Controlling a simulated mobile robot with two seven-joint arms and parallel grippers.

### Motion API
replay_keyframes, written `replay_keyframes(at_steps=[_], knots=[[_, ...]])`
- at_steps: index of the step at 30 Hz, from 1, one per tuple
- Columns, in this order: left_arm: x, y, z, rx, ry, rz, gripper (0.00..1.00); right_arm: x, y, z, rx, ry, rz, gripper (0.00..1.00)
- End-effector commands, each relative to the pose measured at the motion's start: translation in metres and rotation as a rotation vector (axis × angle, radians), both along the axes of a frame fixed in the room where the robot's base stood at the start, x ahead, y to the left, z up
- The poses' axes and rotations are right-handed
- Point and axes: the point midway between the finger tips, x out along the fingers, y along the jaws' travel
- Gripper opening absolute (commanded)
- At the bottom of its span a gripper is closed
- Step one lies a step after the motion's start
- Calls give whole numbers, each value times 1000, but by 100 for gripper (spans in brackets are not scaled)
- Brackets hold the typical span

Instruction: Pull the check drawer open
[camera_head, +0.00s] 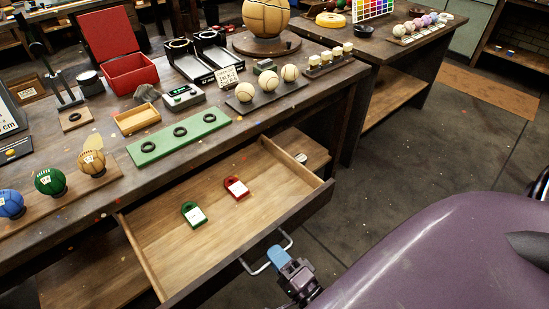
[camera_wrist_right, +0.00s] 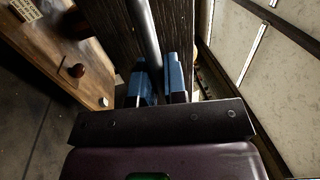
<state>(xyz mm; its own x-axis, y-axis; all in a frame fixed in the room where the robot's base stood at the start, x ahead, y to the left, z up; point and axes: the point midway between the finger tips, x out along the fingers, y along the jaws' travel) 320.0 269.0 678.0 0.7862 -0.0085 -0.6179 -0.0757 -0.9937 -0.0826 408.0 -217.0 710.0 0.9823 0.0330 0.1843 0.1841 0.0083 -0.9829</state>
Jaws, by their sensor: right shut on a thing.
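The check drawer (camera_head: 165,235) is pulled out from under the workbench, with its wooden inside showing. A pale metal bar handle (camera_head: 256,269) stands out from the drawer front. My right gripper (camera_head: 282,256), with blue fingertips, is at the right part of this handle. In the right wrist view, the blue fingers (camera_wrist_right: 161,85) are shut around the handle bar (camera_wrist_right: 145,35), with the dark drawer front behind. My left gripper is not in view.
The workbench top (camera_head: 75,145) above the drawer holds a green board (camera_head: 180,137) with black rings, several balls on stands, and a red box (camera_head: 130,75). A second table (camera_head: 395,60) stands at the back right. The floor (camera_head: 400,160) to the right is clear.

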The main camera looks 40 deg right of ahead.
Motion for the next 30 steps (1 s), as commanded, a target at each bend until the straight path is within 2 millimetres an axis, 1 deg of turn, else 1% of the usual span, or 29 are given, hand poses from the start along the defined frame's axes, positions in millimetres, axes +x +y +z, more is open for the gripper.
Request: replay_keyframes(at_steps=[4, 5, 9, 17, 20, 23, 25, 30], knots=[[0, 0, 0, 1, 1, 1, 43, 0, 0, 0, -1, 1, 1, 0], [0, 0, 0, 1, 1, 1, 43, 0, 0, 0, -1, 1, 1, 16], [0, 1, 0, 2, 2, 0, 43, 0, 0, 0, 0, 1, 1, 37], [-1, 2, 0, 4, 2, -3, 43, 0, 0, 0, 0, 0, 0, 37], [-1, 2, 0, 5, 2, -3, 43, -4, 0, -1, -1, 1, 1, 37], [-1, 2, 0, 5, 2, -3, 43, -14, -1, -3, -1, 3, 0, 37], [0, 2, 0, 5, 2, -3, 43, -24, -1, -5, -1, 4, 0, 37], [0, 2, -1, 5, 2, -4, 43, -56, -2, -11, -2, 5, 1, 37]])
